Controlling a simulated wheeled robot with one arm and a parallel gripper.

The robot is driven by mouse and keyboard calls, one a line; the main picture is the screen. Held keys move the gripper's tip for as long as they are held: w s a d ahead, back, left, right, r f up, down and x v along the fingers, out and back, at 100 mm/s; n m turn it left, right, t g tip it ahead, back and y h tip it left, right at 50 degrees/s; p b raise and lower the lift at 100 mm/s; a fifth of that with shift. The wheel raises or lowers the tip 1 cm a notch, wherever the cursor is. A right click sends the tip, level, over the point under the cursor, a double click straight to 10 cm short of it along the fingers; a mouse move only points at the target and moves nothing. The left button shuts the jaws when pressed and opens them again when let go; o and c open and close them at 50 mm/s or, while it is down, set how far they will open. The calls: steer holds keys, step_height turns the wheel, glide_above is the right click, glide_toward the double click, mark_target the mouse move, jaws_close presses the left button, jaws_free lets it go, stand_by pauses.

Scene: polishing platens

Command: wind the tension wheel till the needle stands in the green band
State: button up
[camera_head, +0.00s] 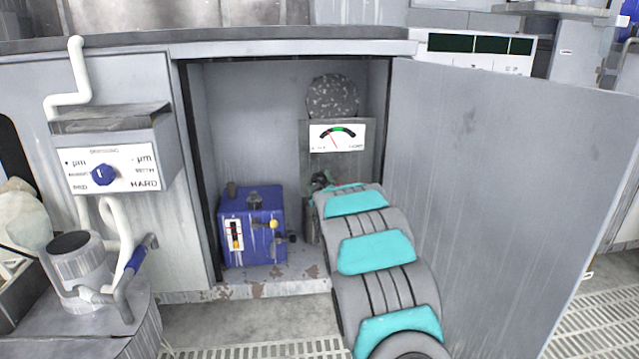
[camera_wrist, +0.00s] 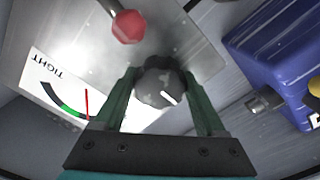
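The tension wheel (camera_wrist: 160,88) is a dark, lobed knob with a white mark, in the middle of the wrist view. My gripper (camera_wrist: 159,80) has one green finger on each side of it, seemingly touching both sides. The gauge (camera_head: 337,135) is a white plate in the open cabinet; it also shows at the left of the wrist view (camera_wrist: 62,98). Its red needle (camera_wrist: 87,104) stands outside the green band (camera_wrist: 66,108), on the side away from the word TIGHT. In the head view, my arm hides most of the wheel and my fingers.
A red knob (camera_wrist: 128,27) sticks out close to the wheel. A blue box (camera_head: 252,228) with fittings stands left on the cabinet floor. The open door (camera_head: 500,190) bounds the right side. A speckled grey disc (camera_head: 332,96) is above the gauge.

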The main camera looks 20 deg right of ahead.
steer(key=c, duration=0.9)
steer(key=shift+m, duration=0.3)
steer(key=m+p, duration=0.1)
steer(key=m, duration=0.2)
steer(key=shift+m+p, duration=0.35)
steer(key=shift+m, duration=1.95)
steer(key=o, duration=1.3)
steer(key=shift+o, duration=0.2)
steer(key=shift+s, duration=0.15)
